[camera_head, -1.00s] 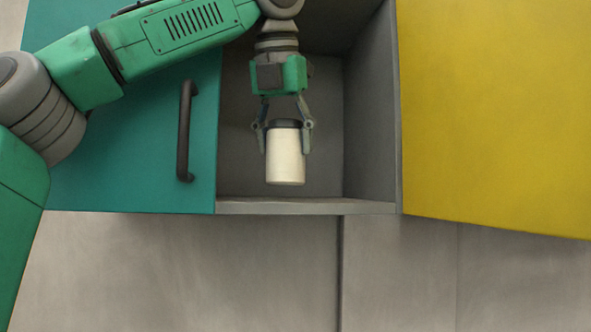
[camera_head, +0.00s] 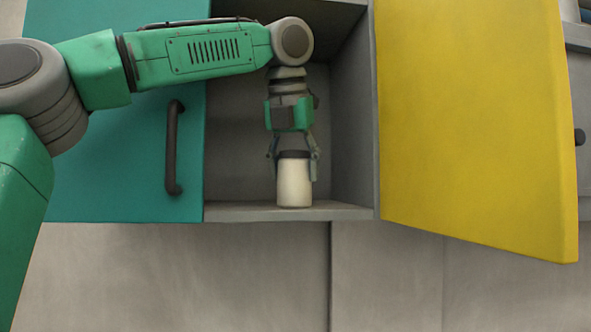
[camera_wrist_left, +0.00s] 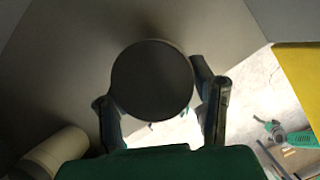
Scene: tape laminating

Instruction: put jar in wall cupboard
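The cream jar (camera_head: 294,184) with a dark lid is upright inside the open grey wall cupboard (camera_head: 351,130). Its base shows against the cupboard's bottom panel; I cannot tell whether it touches. My left gripper (camera_head: 294,172) comes down from above, its fingers on either side of the jar's upper part, shut on it. In the left wrist view the round dark lid (camera_wrist_left: 152,80) sits between the fingers. A small green part (camera_wrist_left: 290,137) at the right of that view looks like my right gripper; its fingers are too small to read.
A yellow door (camera_head: 470,120) stands open on the cupboard's right. A teal door (camera_head: 120,165) with a dark handle (camera_head: 172,148) is on the left, behind my left arm. Free room shows on both sides of the jar. A cream cylinder (camera_wrist_left: 52,152) shows at lower left in the wrist view.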

